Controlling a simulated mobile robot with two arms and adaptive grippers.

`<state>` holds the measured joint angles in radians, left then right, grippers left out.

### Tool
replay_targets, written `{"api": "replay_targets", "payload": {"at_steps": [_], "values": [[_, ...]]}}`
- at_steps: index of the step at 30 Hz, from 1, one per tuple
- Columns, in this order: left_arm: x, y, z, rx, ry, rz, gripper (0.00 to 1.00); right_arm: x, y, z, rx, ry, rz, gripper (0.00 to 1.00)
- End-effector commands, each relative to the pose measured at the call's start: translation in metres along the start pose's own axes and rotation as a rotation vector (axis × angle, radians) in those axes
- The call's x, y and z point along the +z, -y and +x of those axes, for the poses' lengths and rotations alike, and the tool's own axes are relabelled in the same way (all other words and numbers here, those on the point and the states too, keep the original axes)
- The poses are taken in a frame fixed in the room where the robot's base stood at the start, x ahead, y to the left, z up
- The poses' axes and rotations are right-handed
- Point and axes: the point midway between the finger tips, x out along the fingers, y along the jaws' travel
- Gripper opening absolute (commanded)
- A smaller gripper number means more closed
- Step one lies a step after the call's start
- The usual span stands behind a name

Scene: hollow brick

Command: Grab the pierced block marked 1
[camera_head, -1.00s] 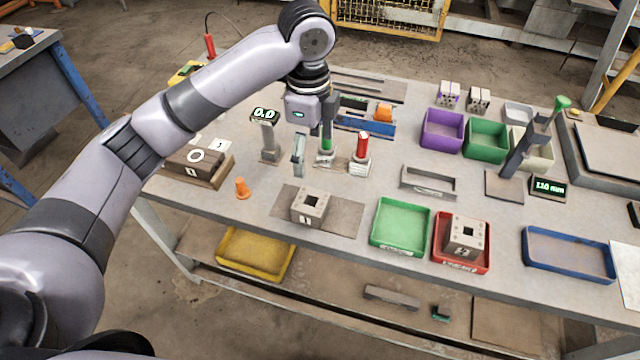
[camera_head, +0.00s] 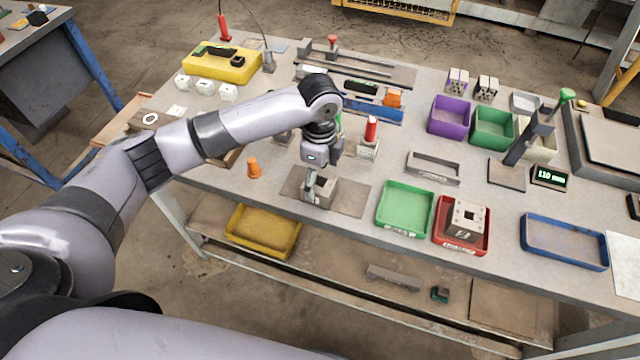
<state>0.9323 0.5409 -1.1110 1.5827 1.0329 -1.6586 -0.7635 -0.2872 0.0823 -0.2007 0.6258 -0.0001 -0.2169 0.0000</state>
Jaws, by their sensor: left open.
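The grey pierced block (camera_head: 327,189) sits on a flat brown-grey mat (camera_head: 350,198) near the front of the bench. My left gripper (camera_head: 314,188) points down at this block, its jaws open. A pale finger stands in front of the block and hides its marked face and much of its left side. I cannot tell whether the finger touches it. A second pierced block (camera_head: 466,220), with a dark mark on its front, sits in the red tray (camera_head: 441,235). My right gripper is not in view.
A green tray (camera_head: 404,210) stands right of the mat, and a blue tray (camera_head: 564,243) farther right. The bench's front edge is close.

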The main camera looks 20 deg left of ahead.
Motion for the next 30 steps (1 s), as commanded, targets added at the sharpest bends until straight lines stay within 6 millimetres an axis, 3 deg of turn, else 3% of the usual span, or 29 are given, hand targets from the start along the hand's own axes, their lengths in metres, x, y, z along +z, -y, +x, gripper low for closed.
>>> {"api": "replay_targets", "payload": {"at_steps": [6,14,30], "values": [[0.000,0.000,0.027,0.002,0.000,0.000,0.82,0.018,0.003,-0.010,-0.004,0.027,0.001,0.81],[0.000,0.001,0.031,0.000,0.000,0.001,0.82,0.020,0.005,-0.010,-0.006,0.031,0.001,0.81],[0.000,0.001,0.030,0.000,0.000,0.000,0.47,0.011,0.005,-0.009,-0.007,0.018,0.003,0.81]]}}
